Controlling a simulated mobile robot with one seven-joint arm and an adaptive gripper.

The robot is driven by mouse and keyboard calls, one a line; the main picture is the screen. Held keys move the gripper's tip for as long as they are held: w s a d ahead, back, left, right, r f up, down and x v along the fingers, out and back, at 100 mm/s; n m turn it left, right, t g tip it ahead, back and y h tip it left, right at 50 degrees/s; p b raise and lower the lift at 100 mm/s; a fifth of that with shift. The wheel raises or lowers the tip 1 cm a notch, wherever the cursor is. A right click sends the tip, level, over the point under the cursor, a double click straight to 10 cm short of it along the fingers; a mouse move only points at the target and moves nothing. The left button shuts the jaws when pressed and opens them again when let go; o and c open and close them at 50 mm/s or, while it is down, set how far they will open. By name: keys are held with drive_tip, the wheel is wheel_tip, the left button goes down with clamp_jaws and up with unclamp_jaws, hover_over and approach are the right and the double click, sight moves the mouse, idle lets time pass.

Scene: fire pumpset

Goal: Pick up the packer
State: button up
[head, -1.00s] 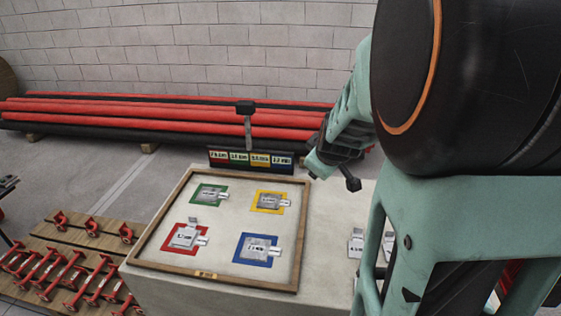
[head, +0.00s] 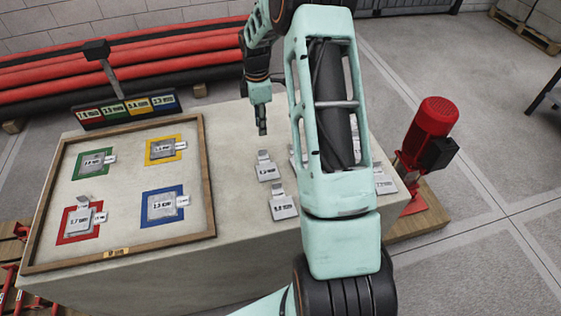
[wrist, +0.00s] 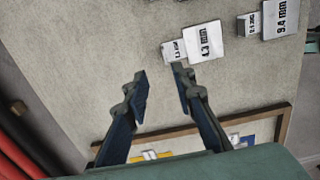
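The packers are flat grey plates with printed mm labels and small tabs. Loose ones lie on the pale bench top: one packer (head: 267,170) just below my gripper, another packer (head: 283,207) nearer the front, and a packer (head: 385,183) right of my arm. My arm hides part of this group. My gripper (head: 262,130) is over the bench, right of the framed board. In the wrist view my gripper (wrist: 160,78) is open and empty. A packer (wrist: 204,41) lies beyond the right fingertip, and a 9.4 mm packer (wrist: 281,18) lies farther right.
A wood-framed board (head: 208,185) holds plates on green, yellow, red and blue squares. A coloured label stand (head: 125,108) and a dark post (head: 105,65) stand behind it. A red pump (head: 430,140) stands right of the bench. Red pipes (head: 200,45) lie behind.

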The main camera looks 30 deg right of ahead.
hover_over(263, 153)
drive_tip(key=f, duration=0.6)
drive_tip(key=shift+w+d, duration=0.1)
drive_tip(key=shift+w, duration=0.25)
drive_tip(key=f, duration=0.3)
drive_tip(key=f+p, duration=0.1)
drive_tip(key=f, duration=0.1)
drive_tip(key=shift+s, duration=0.25)
clamp_jaws()
